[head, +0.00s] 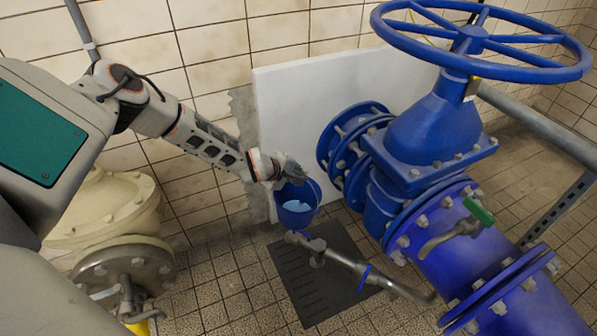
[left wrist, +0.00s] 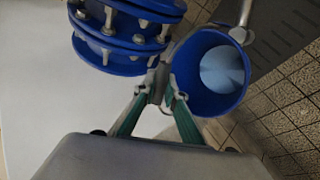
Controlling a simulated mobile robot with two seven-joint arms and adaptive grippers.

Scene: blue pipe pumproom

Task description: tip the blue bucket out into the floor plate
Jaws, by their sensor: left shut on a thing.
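The blue bucket (head: 298,205) hangs from my left gripper (head: 284,178) in the head view. In the left wrist view the bucket (left wrist: 208,98) shows its open mouth, with a light blue content inside. The left gripper (left wrist: 165,100) is shut at the bucket's rim or handle; I cannot tell which. In the head view the bucket looks close to upright, above the far edge of the dark grey floor plate (head: 318,288). The slotted plate also shows in the left wrist view (left wrist: 285,25). My right gripper is in neither view.
A grey pipe with a tap (head: 345,262) crosses above the plate. The large blue valve and pipe (head: 430,150) stand on the right, a white panel (head: 290,100) behind. A cream flanged pipe (head: 115,215) stands on the left. Tiled floor (head: 215,285) is free left of the plate.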

